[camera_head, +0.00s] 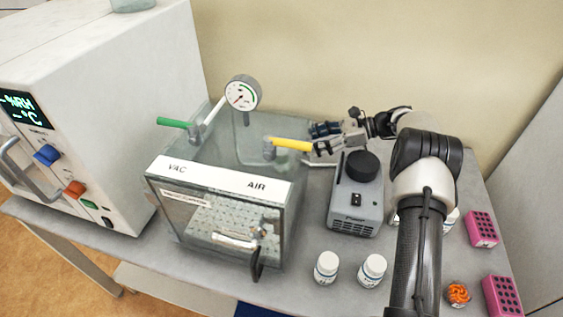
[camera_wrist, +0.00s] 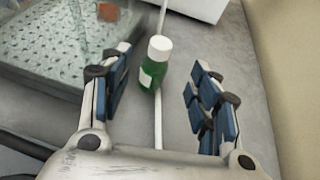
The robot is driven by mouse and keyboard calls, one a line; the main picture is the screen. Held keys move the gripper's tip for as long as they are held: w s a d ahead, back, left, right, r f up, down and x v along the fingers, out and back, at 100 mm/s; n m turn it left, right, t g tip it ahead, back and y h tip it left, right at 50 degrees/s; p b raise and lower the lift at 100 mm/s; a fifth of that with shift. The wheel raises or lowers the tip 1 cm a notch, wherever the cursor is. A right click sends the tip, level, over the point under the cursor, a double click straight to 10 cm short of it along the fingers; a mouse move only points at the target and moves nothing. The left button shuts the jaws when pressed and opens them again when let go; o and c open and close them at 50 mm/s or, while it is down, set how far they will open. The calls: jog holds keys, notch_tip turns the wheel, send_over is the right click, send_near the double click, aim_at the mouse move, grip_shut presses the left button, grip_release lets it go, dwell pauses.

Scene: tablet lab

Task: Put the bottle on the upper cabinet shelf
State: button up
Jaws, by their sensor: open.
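A green bottle (camera_wrist: 150,78) with a white cap and a pale label shows in the wrist view, between and beyond my open fingers. I cannot make it out in the head view. My gripper (camera_head: 316,139) is behind the clear cabinet's right rear side in the head view, open and empty; the wrist view shows its blue-padded fingers (camera_wrist: 158,88) spread apart. The clear cabinet (camera_head: 167,195), marked VAC and AIR, has its front door closed. A perforated shelf (camera_head: 215,222) shows inside; it also shows in the wrist view (camera_wrist: 55,75). I cannot tell its level.
A grey pump (camera_head: 355,215) with a black knob stands below my arm. White bottles (camera_head: 326,267), pink racks (camera_head: 481,229) and an orange object (camera_head: 457,294) are at the front and right. A white oven (camera_head: 120,90) stands left. Yellow (camera_head: 291,144) and green (camera_head: 173,122) handles top the cabinet.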

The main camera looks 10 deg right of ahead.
jog(key=b+x, duration=0.3)
jog(key=x, duration=0.8)
jog(key=shift+a+f, duration=0.1)
jog(key=shift+f, duration=0.1)
jog(key=shift+w+a, duration=0.1)
jog(key=shift+a, duration=0.3)
jog(key=shift+d, duration=0.1)
jog(key=shift+c, duration=0.3)
jog(key=c, duration=1.2)
grip_shut()
jog(key=shift+r, duration=0.1)
